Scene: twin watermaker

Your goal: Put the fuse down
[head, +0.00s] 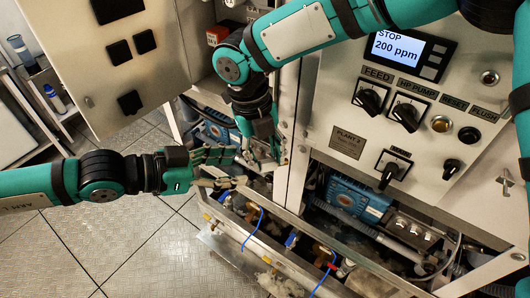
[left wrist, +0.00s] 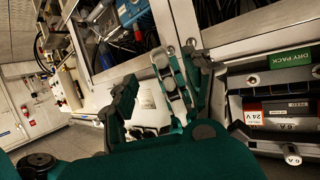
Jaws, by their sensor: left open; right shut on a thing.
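My left gripper (head: 238,168) reaches in from the left, low in front of the cabinet, with its fingers apart. In the left wrist view its open fingers (left wrist: 160,92) spread to both sides, with pale metal parts between them. My right gripper (head: 272,152) hangs down from above, just right of the left gripper and close to it. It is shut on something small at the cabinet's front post. I take this to be the fuse, but it is too small and covered to make out. I cannot tell whether the grippers touch.
A control panel (head: 415,150) with a lit screen (head: 400,48) and several knobs stands at the right. An open lower frame (head: 270,235) holds pipes and valves. A cabinet door (head: 115,65) stands open. In the left wrist view, a unit labelled 24 V (left wrist: 254,116) is at the right.

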